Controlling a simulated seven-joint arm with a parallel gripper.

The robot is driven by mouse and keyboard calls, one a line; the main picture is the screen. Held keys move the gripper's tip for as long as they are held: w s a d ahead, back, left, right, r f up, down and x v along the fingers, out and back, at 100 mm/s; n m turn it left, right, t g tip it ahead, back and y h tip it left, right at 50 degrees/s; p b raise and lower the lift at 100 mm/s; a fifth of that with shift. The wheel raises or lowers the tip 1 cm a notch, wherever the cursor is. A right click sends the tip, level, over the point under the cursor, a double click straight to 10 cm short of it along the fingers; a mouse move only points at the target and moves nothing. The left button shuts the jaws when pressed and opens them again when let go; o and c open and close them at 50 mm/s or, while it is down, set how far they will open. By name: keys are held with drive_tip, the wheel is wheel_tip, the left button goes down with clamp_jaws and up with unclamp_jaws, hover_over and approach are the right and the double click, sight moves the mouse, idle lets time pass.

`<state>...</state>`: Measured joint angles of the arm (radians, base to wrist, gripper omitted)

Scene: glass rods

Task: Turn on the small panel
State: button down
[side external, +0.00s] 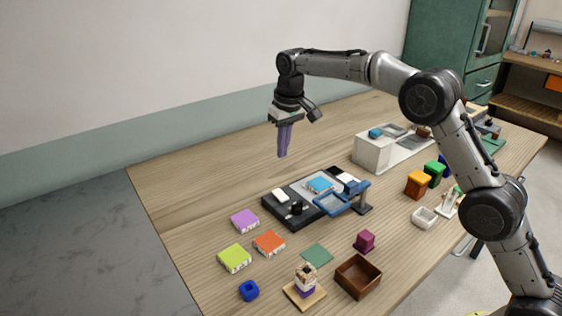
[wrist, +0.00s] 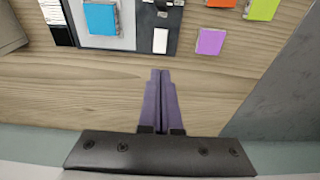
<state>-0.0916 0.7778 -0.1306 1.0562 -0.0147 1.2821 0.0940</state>
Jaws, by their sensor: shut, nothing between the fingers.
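The small panel is a dark, flat unit (side external: 270,206) on the table with a grey middle plate. A white rectangular switch (side external: 281,196) and a black knob (side external: 296,208) sit on its left part. A light blue tile (side external: 320,185) lies on the grey plate. In the wrist view the white switch (wrist: 160,40) and the blue tile (wrist: 101,18) show beyond the fingertips. My gripper (side external: 283,155) is shut and empty, with purple fingers pointing down, above the table behind the panel. It touches nothing. I cannot tell whether the panel is lit.
A blue frame on a stand (side external: 335,204) covers the panel's front right part. Purple (side external: 244,221), orange (side external: 269,244) and lime (side external: 234,258) tiles lie at the front left. A white box (side external: 372,152) stands behind right. Bare table lies behind the panel.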

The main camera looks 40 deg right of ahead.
sight(278, 192)
drive_tip(key=f, duration=0.4)
drive_tip(key=w+f, duration=0.1)
drive_tip(key=f, duration=0.3)
drive_tip(key=w+f, duration=0.1)
drive_tip(key=f, duration=0.3)
drive_tip(key=shift+f, duration=0.35)
drive_tip(key=shift+f, duration=0.1)
drive_tip(key=shift+w+f, duration=0.1)
drive_tip(key=shift+f, duration=0.05)
drive_tip(key=shift+s, duration=0.85)
drive_tip(key=shift+r, duration=0.2)
wheel_tip(278, 192, up, 14)
drive_tip(key=s, duration=0.2)
